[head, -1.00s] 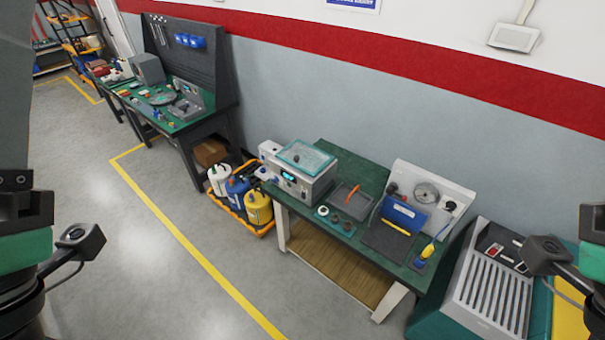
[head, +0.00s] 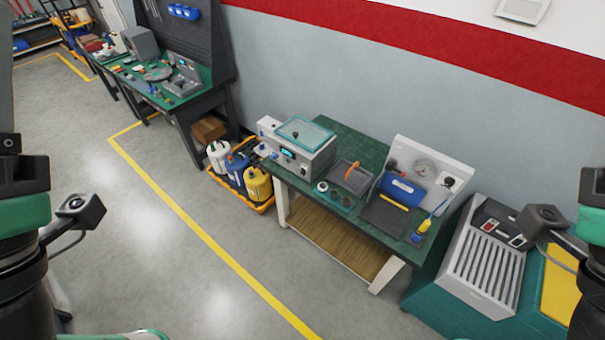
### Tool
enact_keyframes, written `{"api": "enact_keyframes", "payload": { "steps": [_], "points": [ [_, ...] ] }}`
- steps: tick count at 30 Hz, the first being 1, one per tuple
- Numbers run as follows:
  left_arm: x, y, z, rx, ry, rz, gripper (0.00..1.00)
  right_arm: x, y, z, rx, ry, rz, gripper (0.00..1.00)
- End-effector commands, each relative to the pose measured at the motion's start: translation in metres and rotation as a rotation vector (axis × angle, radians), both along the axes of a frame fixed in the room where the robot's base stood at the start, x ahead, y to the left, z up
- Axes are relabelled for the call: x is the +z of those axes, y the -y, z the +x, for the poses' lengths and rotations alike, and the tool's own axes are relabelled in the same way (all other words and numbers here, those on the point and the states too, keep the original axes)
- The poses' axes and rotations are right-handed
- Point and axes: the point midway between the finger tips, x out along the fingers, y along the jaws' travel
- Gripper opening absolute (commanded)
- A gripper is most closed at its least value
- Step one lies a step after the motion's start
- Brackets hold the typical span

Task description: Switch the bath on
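The bath looks to be the grey box (head: 300,150) with a clear teal-edged lid (head: 304,132) at the left end of the green-topped bench (head: 345,133). Its front panel has a small lit cyan display (head: 287,153) and small controls too small to read. The lid looks closed. My two arms show at the left and right edges of the head view, well short of the bench. Neither gripper's fingers can be made out.
A grey tray with an orange handle (head: 353,172), a blue case (head: 402,189) and a gauge panel (head: 432,170) are on the bench. Jugs stand in an orange-edged tray (head: 262,207) on the floor. A slatted teal machine (head: 483,262) stands right. Open floor lies in front.

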Motion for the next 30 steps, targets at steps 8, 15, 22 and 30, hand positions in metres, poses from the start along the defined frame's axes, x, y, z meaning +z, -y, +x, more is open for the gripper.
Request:
{"api": "enact_keyframes", "payload": {
  "steps": [8, 15, 22, 30],
  "points": [
    [0.0, 0.0, 0.0, 0.0, 0.0, 0.0, 0.0, 0.0, 0.0, 0.0, 0.0, 0.0, 0.0, 0.5],
    [0.0, 0.0, 0.0, 0.0, 0.0, 0.0, 0.0, 0.0, 0.0, 0.0, 0.0, 0.0, 0.0, 0.5],
    [0.0, 0.0, 0.0, 0.0, 0.0, 0.0, 0.0, 0.0, 0.0, 0.0, 0.0, 0.0, 0.0, 0.5],
    [0.0, 0.0, 0.0, 0.0, 0.0, 0.0, 0.0, 0.0, 0.0, 0.0, 0.0, 0.0, 0.0, 0.5]
  ]
}}
